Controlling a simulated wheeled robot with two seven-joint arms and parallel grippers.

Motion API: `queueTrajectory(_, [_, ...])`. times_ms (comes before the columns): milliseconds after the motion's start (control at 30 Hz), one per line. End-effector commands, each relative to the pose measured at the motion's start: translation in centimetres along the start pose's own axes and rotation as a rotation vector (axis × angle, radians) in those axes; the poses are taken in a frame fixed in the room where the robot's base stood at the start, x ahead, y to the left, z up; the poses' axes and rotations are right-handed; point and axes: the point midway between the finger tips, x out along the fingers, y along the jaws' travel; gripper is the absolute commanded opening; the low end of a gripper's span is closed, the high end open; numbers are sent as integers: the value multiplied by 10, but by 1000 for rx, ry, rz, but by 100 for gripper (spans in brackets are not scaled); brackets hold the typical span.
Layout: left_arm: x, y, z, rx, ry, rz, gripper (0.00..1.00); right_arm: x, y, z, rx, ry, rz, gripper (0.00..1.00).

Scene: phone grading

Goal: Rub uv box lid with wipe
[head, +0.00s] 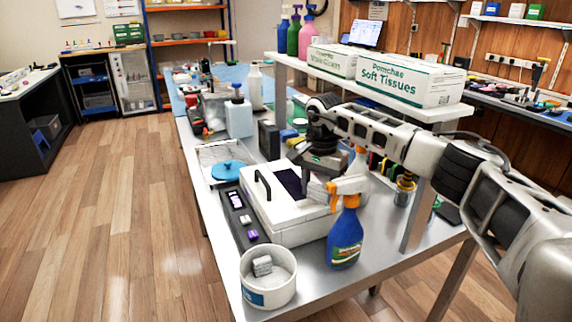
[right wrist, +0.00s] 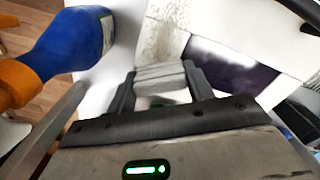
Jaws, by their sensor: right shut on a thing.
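The UV box (head: 284,232) is white, with a black handle and a dark window in its lid (head: 262,205). It stands on the metal table. My right gripper (head: 318,176) is over the right part of the lid, shut on a folded grey-white wipe (head: 318,190). In the right wrist view the wipe (right wrist: 160,78) sits between the fingers, at or just above the white lid; I cannot tell if it touches. A grey speckled patch (right wrist: 163,38) shows on the lid beside the dark window (right wrist: 228,70). My left gripper is not in view.
A blue spray bottle (head: 345,240) stands close to the box's front right. A white tub (head: 267,293) with a grey block in it stands at the near end. A dark panel (head: 238,215) lies left of the box. A raised shelf (head: 420,108) with tissue boxes overhangs the right side.

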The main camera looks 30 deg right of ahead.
Motion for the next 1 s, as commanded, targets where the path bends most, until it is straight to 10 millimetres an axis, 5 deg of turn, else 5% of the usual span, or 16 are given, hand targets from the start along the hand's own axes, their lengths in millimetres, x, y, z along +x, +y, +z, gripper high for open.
queueTrajectory(1000, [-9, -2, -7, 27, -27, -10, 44, -8, -33, 72, 12, -2, 0, 33])
